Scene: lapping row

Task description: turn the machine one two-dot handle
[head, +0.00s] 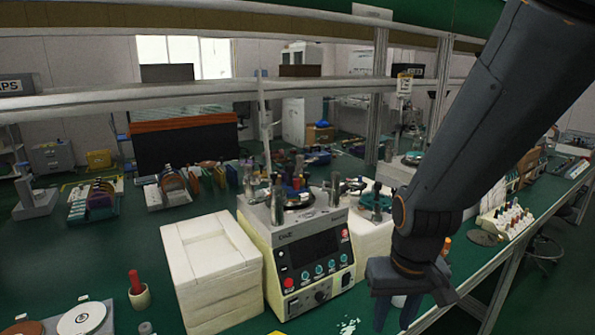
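A cream lapping machine (263,262) stands on the green bench in the middle of the view. Its sloped front has a dark panel (312,248), a row of several teal knobs (318,270), a red button (289,283) and a black dial (322,296) lower down. Dot marks are too small to see, so I cannot tell which of these is the two-dot handle, nor whether this is machine one. My gripper (396,314) hangs to the right of the machine front, pointing down, apart from it. Its fingers are spread with a gap between them and hold nothing visible.
Stacked white blocks (218,262) stand left of the machine. A cream pot with a red-handled tool (138,292) and a white disc (82,318) are at front left. A rack of small bottles (505,220) stands at right. A shelf rail (200,93) crosses above.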

